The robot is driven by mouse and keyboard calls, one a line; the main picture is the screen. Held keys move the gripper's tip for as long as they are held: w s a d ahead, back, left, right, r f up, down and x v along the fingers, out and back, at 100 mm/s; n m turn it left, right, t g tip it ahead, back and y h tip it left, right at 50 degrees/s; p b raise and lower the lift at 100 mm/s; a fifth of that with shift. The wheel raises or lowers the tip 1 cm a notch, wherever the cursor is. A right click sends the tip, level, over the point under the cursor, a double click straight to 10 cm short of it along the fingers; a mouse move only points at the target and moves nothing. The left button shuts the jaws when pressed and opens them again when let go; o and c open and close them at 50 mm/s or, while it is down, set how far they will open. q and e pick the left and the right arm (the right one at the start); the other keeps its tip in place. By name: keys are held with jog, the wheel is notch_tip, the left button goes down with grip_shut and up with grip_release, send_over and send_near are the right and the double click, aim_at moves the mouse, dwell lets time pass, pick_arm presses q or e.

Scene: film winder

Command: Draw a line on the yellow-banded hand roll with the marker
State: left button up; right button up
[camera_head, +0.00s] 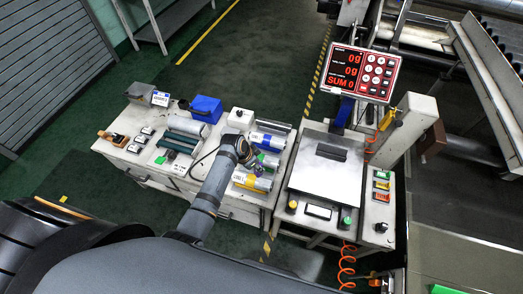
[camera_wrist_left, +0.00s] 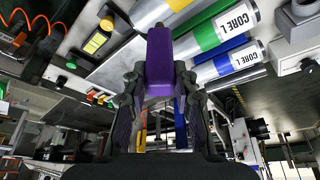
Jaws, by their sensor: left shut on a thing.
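The yellow-banded hand roll (camera_head: 254,182) is a silver cylinder lying at the front right of the white cabinet top. Its yellow band (camera_wrist_left: 179,4) shows at the top edge of the left wrist view. My left gripper (camera_head: 256,167) is above the rolls, by the green-banded one. It is shut on a purple marker (camera_wrist_left: 160,62), which stands out beyond the fingers. I cannot tell whether the marker touches a roll. In the head view the marker is small and partly hidden by the gripper. My right gripper is not in view.
A green-banded roll (camera_wrist_left: 207,38) and a blue-banded roll (camera_wrist_left: 227,66) lie beside the yellow-banded one. A scale plate (camera_head: 325,165) with a red display (camera_head: 358,72) stands to the right. A blue box (camera_head: 206,108), grey rolls (camera_head: 187,126) and small items occupy the cabinet's left part.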

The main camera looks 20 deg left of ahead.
pick_arm(q)
jog(key=shift+w+d+r+m+p, duration=0.15)
jog(key=shift+r+m, duration=0.1)
jog(key=shift+r, duration=0.2)
jog(key=shift+w+a+r+m+p, duration=0.15)
jog(key=shift+r+m, duration=0.1)
jog(key=shift+r, duration=0.15)
jog(key=shift+d, duration=0.15)
jog(key=shift+f, duration=0.3)
notch_tip(320, 180, down, 5)
jog(key=b, duration=0.6)
jog(key=shift+w, duration=0.1)
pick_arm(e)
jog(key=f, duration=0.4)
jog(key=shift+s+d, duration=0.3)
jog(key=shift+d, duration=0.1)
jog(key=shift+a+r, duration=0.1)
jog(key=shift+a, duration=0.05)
pick_arm(q)
jog(key=shift+p, duration=0.75)
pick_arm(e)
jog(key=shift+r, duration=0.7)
pick_arm(q)
jog(key=shift+f, duration=0.4)
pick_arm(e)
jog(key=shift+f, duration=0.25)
pick_arm(q)
jog(key=shift+r, duration=0.1)
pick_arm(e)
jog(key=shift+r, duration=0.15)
